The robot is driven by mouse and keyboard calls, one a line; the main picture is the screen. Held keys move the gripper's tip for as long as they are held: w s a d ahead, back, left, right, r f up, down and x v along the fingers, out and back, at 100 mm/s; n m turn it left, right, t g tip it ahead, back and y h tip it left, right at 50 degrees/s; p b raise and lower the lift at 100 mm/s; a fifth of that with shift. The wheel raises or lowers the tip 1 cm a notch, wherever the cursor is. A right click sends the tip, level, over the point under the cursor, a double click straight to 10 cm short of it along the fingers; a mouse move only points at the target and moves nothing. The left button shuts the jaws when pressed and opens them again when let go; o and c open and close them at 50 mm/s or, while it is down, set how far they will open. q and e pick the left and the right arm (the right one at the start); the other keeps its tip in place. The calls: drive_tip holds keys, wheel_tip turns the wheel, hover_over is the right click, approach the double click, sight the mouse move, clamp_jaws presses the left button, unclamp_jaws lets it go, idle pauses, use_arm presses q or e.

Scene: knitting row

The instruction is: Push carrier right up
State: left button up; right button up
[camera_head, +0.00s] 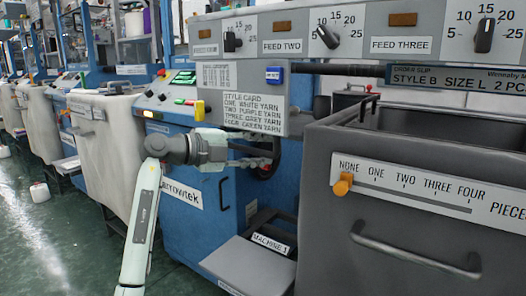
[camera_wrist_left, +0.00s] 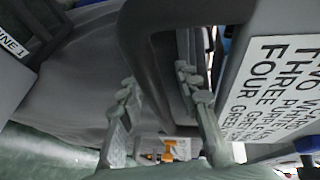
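My left gripper (camera_head: 262,153) reaches in from the left at the front of the blue machine (camera_head: 190,235), below the style card (camera_head: 254,112). Its fingers are apart, beside a dark curved handle (camera_head: 268,172). In the left wrist view the fingers (camera_wrist_left: 157,76) stand open, and the dark handle (camera_wrist_left: 145,45) runs down between them. I cannot tell whether either finger touches it. No part is labelled as the carrier; this handle may belong to it. What lies behind the gripper is partly hidden. My right gripper is not in view.
A grey bin (camera_head: 365,225) with an orange slider knob (camera_head: 342,184) at NONE stands at the right. A grey box labelled MACHINE 1 (camera_head: 250,268) sits low in front. Dials line the panel above. Pale bins (camera_head: 115,150) stand at the left. Green floor (camera_head: 50,240) is open at the lower left.

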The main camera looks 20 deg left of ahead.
use_arm(q)
drive_tip(key=shift+w+d, duration=0.2)
drive_tip(key=shift+d, duration=0.05)
clamp_jaws()
idle(0.3)
